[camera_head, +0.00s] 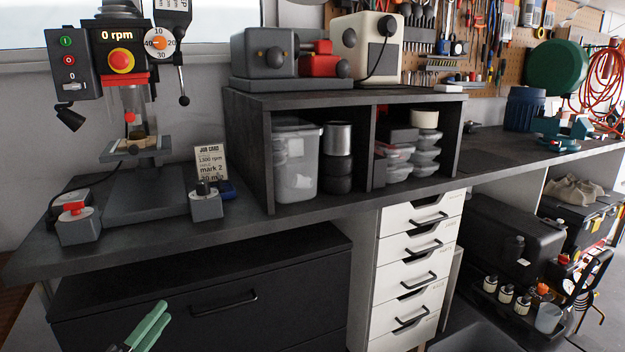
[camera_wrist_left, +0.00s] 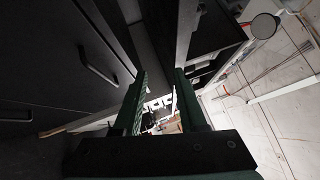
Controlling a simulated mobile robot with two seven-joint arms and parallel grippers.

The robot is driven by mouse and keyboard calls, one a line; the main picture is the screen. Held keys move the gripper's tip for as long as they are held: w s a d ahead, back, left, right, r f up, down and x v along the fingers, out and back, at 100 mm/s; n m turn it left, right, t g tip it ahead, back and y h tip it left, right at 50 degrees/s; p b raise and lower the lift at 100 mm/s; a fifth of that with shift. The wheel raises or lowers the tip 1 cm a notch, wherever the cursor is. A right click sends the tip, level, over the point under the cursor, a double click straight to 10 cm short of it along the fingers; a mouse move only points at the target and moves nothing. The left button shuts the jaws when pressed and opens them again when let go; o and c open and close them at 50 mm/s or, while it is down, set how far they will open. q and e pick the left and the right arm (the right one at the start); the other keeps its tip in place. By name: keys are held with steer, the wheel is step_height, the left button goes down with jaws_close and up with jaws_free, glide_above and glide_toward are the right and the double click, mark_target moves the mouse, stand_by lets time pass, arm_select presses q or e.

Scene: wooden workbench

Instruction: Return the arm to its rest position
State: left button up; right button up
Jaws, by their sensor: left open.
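My left gripper (camera_head: 147,328) shows at the bottom left of the head view, its green fingers low in front of the black drawer cabinet (camera_head: 110,318). In the left wrist view my left gripper (camera_wrist_left: 160,88) has its two green fingers apart, with nothing between them. It is below the bench top and touches nothing that I can see. My right gripper is in neither view.
The dark workbench top (camera_head: 300,218) runs across above the gripper. A drill press (camera_head: 128,100) and a job card (camera_head: 209,170) stand on it at left. White drawers (camera_head: 412,262) stand right of the black cabinet. A cart (camera_head: 515,310) with bottles is at lower right.

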arm_select(q)
steer(key=s+d+f+n+g+y, duration=0.1)
steer(key=s+d+f+n+g, duration=0.4)
steer(key=s+d+f+n, duration=0.55)
steer(key=s+d+f+n+g+y, duration=0.1)
steer(key=s+d+f+n+g, duration=0.4)
steer(key=s+d+f+n, duration=0.5)
steer(key=s+a+r+p, duration=0.4)
steer(key=r+p, duration=0.5)
steer(key=p, duration=0.8)
steer(key=shift+s+a+n+y, duration=0.25)
steer(key=shift+n+y, duration=0.05)
steer(key=shift+n, duration=0.05)
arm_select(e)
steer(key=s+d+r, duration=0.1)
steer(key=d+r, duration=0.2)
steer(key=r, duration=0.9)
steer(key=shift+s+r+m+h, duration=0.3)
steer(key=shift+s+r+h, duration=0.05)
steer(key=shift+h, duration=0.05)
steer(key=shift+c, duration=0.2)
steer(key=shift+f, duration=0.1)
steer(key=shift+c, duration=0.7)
arm_select(q)
steer(key=shift+a+g, duration=0.1)
steer(key=shift+g, duration=0.2)
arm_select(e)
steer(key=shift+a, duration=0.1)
